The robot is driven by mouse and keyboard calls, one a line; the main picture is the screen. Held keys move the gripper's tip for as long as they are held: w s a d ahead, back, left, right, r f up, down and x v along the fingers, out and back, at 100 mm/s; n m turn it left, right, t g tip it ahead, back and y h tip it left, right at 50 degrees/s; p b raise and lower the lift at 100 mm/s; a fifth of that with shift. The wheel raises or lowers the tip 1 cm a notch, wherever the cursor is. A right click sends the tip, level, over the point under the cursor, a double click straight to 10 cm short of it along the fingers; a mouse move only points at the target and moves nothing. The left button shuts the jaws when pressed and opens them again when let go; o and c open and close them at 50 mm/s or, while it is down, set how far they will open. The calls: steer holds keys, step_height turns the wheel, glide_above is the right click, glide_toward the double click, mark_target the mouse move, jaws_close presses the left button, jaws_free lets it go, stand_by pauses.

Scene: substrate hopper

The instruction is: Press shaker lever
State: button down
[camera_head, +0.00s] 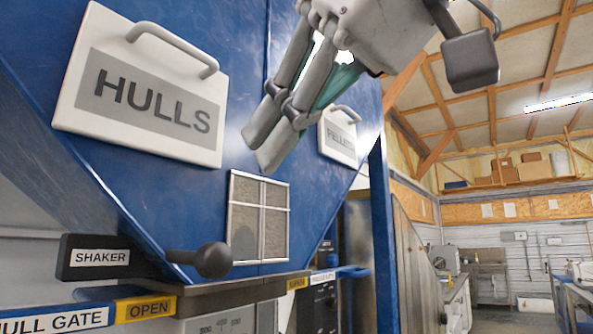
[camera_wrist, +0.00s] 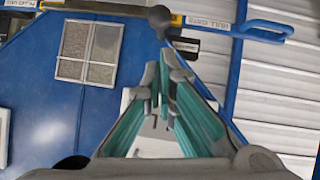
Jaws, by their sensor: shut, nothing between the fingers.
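The shaker lever (camera_head: 213,260) is a short dark rod ending in a black ball knob. It sticks out to the right from a black plate labelled SHAKER (camera_head: 100,258) at the lower left of the head view. The knob also shows at the top middle of the wrist view (camera_wrist: 159,16), beyond my fingertips. My gripper (camera_head: 268,140) is shut and empty, with grey fingertips and teal inner parts. It is above and to the right of the lever, apart from it, in front of the blue hopper wall. In the wrist view its fingertips (camera_wrist: 163,82) point towards the knob.
A white HULLS lid (camera_head: 145,90) with a handle is on the blue hopper (camera_head: 120,170); a PELLETS lid (camera_head: 340,138) is behind my fingers. A framed mesh window (camera_head: 259,218) is right of the lever. A HULL GATE strip (camera_head: 60,320) lies below it. Open room is at right.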

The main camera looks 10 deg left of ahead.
steer(key=w+a+r+g+h+p, duration=0.1)
steer(key=a+r+h+p, duration=0.2)
steer(key=r+p, duration=0.4)
steer(key=p, duration=0.9)
steer(key=shift+w+a+r+g+p, duration=0.15)
steer(key=shift+w+a+g+p, duration=0.1)
steer(key=shift+g+p, duration=0.1)
steer(key=p+x, duration=0.1)
steer(key=x, duration=0.9)
steer(key=shift+f+p, duration=0.25)
steer(key=shift+p, duration=0.05)
steer(key=shift+d+f, duration=0.2)
steer(key=shift+f, duration=0.35)
steer(key=shift+d+f, duration=0.25)
steer(key=shift+f, duration=0.3)
steer(key=shift+w+d+f+p, duration=0.1)
steer(key=shift+w+f+p, duration=0.1)
steer(key=shift+f, duration=0.2)
steer(key=shift+w+f+p, duration=0.1)
steer(key=shift+f+p, duration=0.05)
steer(key=shift+f, duration=0.25)
